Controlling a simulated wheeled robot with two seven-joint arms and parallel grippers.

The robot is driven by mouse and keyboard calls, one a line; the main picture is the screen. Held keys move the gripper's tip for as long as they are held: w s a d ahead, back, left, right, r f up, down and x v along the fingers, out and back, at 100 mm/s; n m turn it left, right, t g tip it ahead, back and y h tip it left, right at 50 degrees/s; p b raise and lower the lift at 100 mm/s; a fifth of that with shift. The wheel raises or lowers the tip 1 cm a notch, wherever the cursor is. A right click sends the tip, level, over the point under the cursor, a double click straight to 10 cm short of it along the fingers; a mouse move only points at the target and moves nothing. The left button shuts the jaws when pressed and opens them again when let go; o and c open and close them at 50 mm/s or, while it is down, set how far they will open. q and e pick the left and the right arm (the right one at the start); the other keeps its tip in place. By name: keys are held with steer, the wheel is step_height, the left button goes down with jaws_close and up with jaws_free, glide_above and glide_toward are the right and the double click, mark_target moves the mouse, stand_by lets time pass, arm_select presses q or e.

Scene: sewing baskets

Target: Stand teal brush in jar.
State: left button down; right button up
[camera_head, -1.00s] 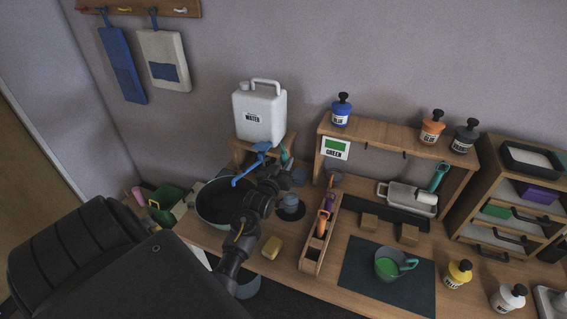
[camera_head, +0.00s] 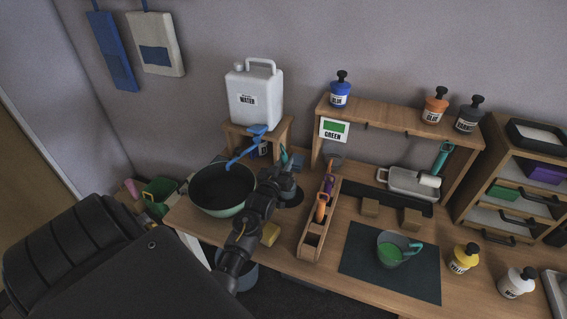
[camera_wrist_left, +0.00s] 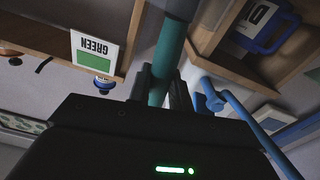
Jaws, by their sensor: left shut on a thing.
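My left gripper (camera_head: 282,174) is shut on the teal brush (camera_head: 284,157), whose handle end rises above the fingers. In the left wrist view, the brush's teal shaft (camera_wrist_left: 167,62) stands between the two fingers (camera_wrist_left: 162,88), with a wider dark grey part at the top of the picture. A blue-grey jar (camera_head: 291,192) stands on a dark round spot right of the basin; my gripper partly covers it. Whether the brush's lower end is inside the jar or beside it, I cannot tell. My right gripper is out of view.
A green basin (camera_head: 222,208) stands left of the gripper, below the blue tap of the white water container (camera_head: 254,97). A wooden rack (camera_head: 310,243) with orange and purple tools lies right of the jar. A green cup (camera_head: 391,252) sits on a dark mat (camera_head: 357,263).

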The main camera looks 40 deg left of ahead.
arm_select(q)
steer(key=shift+f, duration=0.1)
steer(key=c, duration=1.2)
jaws_free()
steer(key=shift+b+v, duration=1.1)
steer(key=shift+v, duration=4.35)
steer(key=shift+f, duration=0.1)
